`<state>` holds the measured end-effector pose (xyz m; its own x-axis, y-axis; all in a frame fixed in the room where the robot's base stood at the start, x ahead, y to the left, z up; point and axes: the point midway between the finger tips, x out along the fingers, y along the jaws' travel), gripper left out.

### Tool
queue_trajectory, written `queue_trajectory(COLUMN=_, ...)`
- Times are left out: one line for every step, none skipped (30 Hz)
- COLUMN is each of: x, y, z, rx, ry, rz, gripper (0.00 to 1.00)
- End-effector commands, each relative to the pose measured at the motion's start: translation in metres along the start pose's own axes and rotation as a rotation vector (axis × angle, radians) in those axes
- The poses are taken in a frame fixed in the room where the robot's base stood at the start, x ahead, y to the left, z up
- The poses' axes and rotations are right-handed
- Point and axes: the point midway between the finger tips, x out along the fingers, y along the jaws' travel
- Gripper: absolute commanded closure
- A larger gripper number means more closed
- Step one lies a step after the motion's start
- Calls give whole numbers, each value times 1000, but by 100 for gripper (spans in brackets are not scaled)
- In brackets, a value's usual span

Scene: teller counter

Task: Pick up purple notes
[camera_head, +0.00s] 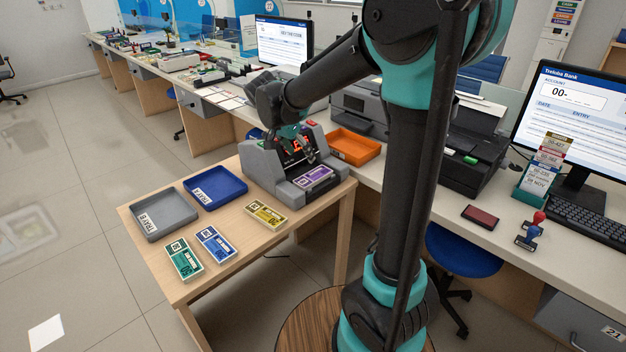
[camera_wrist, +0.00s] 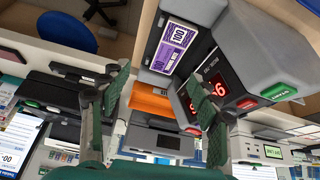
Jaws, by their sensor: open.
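The purple notes (camera_head: 313,177) lie as a flat bundle on the front tray of the grey note-counting machine (camera_head: 262,180). In the wrist view the purple notes (camera_wrist: 175,47) show at the top centre, beside the machine's red-lit display. My gripper (camera_head: 297,148) hangs over the machine, just behind the notes in the head view. In the wrist view my gripper (camera_wrist: 163,92) has its two green-padded fingers wide apart, with nothing between them. The notes are apart from the fingers.
Yellow (camera_head: 265,215), blue (camera_head: 216,243) and green (camera_head: 184,259) note bundles lie on the wooden table (camera_head: 240,265). A grey tray (camera_head: 165,228) and a blue tray (camera_head: 216,200) stand at its left. An orange tray (camera_head: 354,158) and a printer (camera_head: 357,108) are behind the machine.

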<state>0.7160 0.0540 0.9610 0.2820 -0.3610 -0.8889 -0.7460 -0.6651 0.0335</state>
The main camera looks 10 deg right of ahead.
Motion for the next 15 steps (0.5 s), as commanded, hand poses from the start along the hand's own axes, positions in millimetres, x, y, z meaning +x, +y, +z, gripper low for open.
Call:
queue_trajectory(x=-6, y=-13, z=-2, rx=31, ry=16, rz=7, gripper=38)
queue_trajectory(x=-8, y=-18, z=-2, rx=50, ry=23, rz=10, gripper=38)
queue_trajectory(x=-10, y=-24, z=-3, rx=71, ry=33, rz=14, gripper=38)
queue_trajectory(x=-12, y=-26, z=-4, rx=82, ry=38, rz=16, gripper=38)
queue_trajectory(x=-12, y=-28, z=-4, rx=92, ry=42, rz=17, gripper=38)
queue_trajectory(x=-11, y=-30, z=-5, rx=100, ry=44, rz=19, gripper=38)
queue_trajectory(x=-8, y=-30, z=-5, rx=104, ry=46, rz=19, gripper=38)
queue_trajectory(x=-5, y=-30, z=-6, rx=106, ry=46, rz=20, gripper=38)
queue_trajectory(x=0, y=-30, z=-6, rx=107, ry=46, rz=20, gripper=38)
queue_trajectory(x=6, y=-30, z=-6, rx=107, ry=46, rz=20, gripper=38)
queue_trajectory(x=11, y=-30, z=-6, rx=107, ry=46, rz=20, gripper=38)
queue_trajectory(x=19, y=-29, z=-7, rx=108, ry=46, rz=20, gripper=38)
queue_trajectory(x=26, y=-29, z=-7, rx=107, ry=45, rz=21, gripper=38)
queue_trajectory(x=32, y=-29, z=-8, rx=107, ry=45, rz=21, gripper=38)
queue_trajectory(x=40, y=-28, z=-8, rx=107, ry=45, rz=21, gripper=38)
